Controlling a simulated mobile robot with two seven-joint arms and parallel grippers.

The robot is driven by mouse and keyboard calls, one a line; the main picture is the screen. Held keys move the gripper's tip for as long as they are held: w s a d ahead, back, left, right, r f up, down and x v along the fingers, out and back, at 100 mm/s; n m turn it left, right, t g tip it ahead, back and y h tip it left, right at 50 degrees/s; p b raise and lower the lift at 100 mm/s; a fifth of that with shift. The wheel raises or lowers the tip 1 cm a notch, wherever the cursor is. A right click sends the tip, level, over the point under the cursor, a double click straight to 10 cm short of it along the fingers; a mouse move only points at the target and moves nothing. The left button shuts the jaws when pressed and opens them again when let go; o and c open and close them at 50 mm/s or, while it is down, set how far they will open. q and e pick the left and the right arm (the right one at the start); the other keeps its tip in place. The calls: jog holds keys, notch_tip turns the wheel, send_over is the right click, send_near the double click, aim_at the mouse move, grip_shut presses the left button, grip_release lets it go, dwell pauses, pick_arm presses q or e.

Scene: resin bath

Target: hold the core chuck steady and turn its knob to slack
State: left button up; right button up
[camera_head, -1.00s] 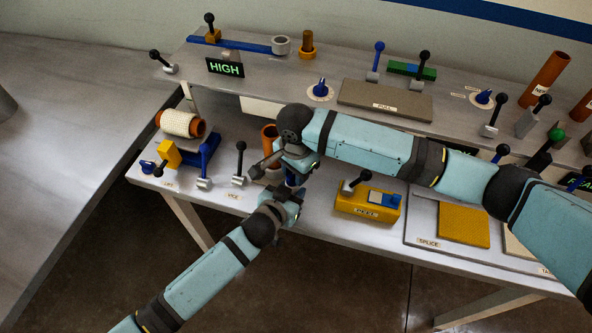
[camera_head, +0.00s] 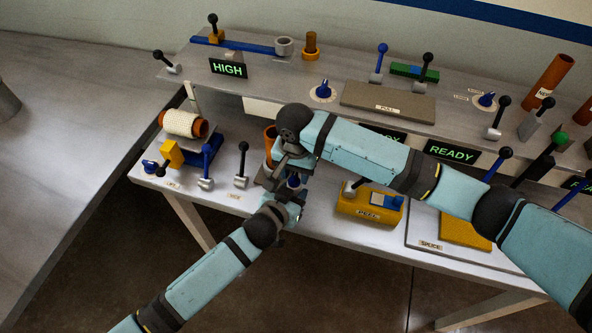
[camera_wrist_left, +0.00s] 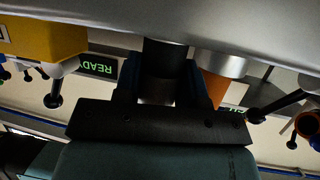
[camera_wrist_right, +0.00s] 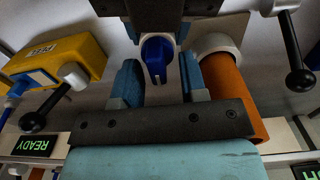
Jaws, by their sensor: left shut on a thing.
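The core chuck shows a blue knob (camera_head: 293,181) on its front at the bench's near edge. The right wrist view shows this knob (camera_wrist_right: 157,60) from close up, between the fingers of my right gripper (camera_wrist_right: 162,78). Those fingers are open, with a gap showing beside the knob. My left gripper (camera_wrist_left: 165,78) is shut on a dark cylinder (camera_wrist_left: 162,58), seemingly part of the chuck. An orange tube (camera_wrist_right: 232,95) stands in a pale ring beside the knob. In the head view my left gripper (camera_head: 284,208) is just below my right gripper (camera_head: 287,168), and both partly hide the chuck.
A black-knobbed lever (camera_head: 241,165) stands to the left, near a spool (camera_head: 183,124). The upper shelf carries a HIGH sign (camera_head: 227,68). READY signs (camera_head: 452,151) show behind my right arm.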

notch_tip(320, 180, up, 12)
dwell(0.6)
pick_arm(q)
jog(key=o, duration=1.1)
jog(key=shift+o, duration=0.2)
